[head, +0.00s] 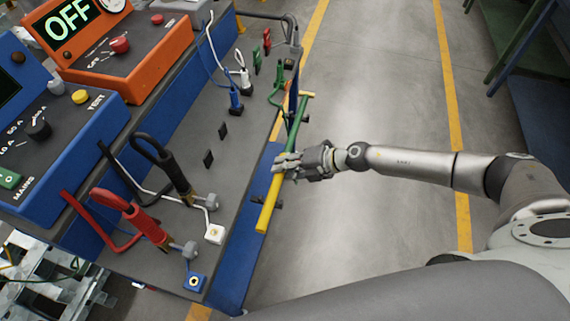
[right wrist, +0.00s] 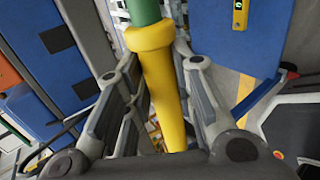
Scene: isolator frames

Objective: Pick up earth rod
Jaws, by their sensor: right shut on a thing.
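The earth rod (head: 268,207) is a long stick with a yellow lower part and a green upper part. It stands along the bench's blue right side in the head view. My right gripper (head: 283,166) is shut on it around the yellow part, near where the green begins. In the right wrist view the rod (right wrist: 163,92) runs between the two fingers, with a yellow collar just below the green part. Small black holders show beside the rod; I cannot tell whether it still touches them. My left gripper is not in view.
The grey bench top (head: 235,130) carries red and black clamps, coloured leads and small sockets. A blue test unit (head: 85,125) and an orange unit (head: 150,48) reading OFF stand at the left. Clear floor (head: 370,90) with yellow lines lies right of the bench.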

